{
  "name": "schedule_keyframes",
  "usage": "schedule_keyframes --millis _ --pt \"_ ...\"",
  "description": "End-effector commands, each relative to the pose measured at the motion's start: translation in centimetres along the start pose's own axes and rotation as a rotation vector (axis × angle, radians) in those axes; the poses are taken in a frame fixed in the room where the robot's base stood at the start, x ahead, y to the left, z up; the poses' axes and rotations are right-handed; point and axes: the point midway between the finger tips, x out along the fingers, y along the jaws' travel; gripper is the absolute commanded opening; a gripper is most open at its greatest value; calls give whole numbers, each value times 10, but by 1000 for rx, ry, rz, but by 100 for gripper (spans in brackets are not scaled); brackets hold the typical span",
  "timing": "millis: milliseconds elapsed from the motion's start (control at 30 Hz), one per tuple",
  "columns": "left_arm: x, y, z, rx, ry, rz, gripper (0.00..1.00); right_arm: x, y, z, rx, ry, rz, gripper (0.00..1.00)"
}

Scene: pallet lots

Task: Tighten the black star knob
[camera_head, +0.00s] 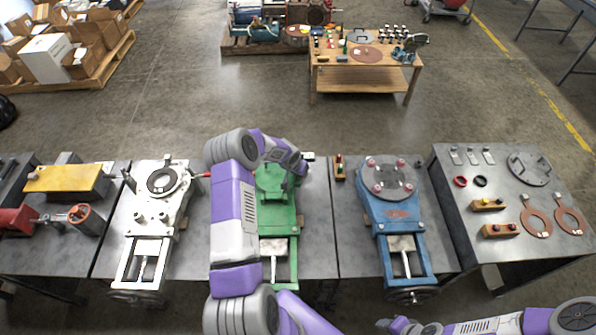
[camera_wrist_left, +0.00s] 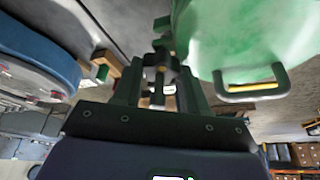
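A black star knob (camera_wrist_left: 161,66) shows in the left wrist view beside the green machine (camera_wrist_left: 232,40). The two dark fingers of my left gripper (camera_wrist_left: 160,82) stand on either side of it; I cannot tell whether they press on it. In the head view my left arm reaches over the green machine (camera_head: 278,195), and my left gripper (camera_head: 300,165) is at its upper right side. My arm hides part of that machine, and the knob cannot be made out there. My right gripper (camera_head: 400,325) is low at the bottom right, away from the machines; its fingers are unclear.
A white machine (camera_head: 150,215) stands left of the green one, and a blue machine (camera_head: 395,210) stands right. A small block with buttons (camera_head: 340,170) lies between green and blue. A metal handle (camera_wrist_left: 252,88) sticks out of the green machine.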

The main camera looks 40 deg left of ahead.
Motion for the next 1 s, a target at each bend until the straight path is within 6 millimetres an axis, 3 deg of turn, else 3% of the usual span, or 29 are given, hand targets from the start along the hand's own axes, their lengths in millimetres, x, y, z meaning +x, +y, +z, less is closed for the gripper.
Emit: schedule_keyframes --millis 33,167,467,1000 --pt "0 0 0 0 1 -1 50 0 0 0 0 0 0 41" --pt "0 0 0 0 0 -1 68 0 0 0 0 0 0 41" --pt "-2 0 0 0 0 -1 68 0 0 0 0 0 0 41" --pt "-72 0 0 0 0 -1 68 -8 -3 0 0 0 0 41"
